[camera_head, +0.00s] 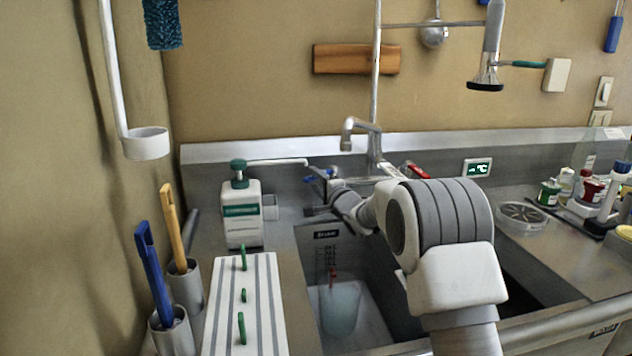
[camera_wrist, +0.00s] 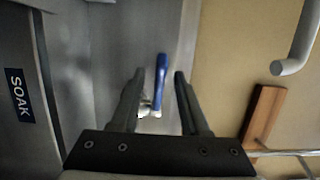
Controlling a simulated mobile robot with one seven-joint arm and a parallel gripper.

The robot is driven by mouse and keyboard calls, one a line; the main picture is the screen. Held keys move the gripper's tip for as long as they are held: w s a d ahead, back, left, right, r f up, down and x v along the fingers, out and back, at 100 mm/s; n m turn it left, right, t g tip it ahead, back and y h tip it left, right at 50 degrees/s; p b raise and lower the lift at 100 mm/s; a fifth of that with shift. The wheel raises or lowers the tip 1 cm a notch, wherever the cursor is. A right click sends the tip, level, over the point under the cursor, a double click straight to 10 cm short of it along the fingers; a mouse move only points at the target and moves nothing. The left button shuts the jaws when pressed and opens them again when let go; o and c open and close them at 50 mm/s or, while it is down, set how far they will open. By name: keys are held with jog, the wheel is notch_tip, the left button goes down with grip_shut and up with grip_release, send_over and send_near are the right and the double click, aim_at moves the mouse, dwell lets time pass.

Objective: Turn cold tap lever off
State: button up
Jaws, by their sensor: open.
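The blue cold tap lever (camera_wrist: 161,84) stands out from a small metal valve in the wrist view. It lies between the two dark fingers of my gripper (camera_wrist: 159,75), which are open with a gap on each side of it. In the head view the blue lever (camera_head: 330,173) shows at the back of the sink, left of the tap spout (camera_head: 360,130). My gripper (camera_head: 312,210) is just in front of and below it there. The red lever (camera_head: 417,171) is on the tap's right side. My arm hides part of the tap base.
A soap pump bottle (camera_head: 242,215) stands left of my gripper. The sink basin (camera_head: 340,255), labelled SOAK, lies below with a pale container (camera_head: 340,305) in it. A drain board (camera_head: 225,310) with green pegs is front left. Bottles and a dish (camera_head: 522,217) stand right.

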grip_shut()
dwell(0.3)
dwell(1.2)
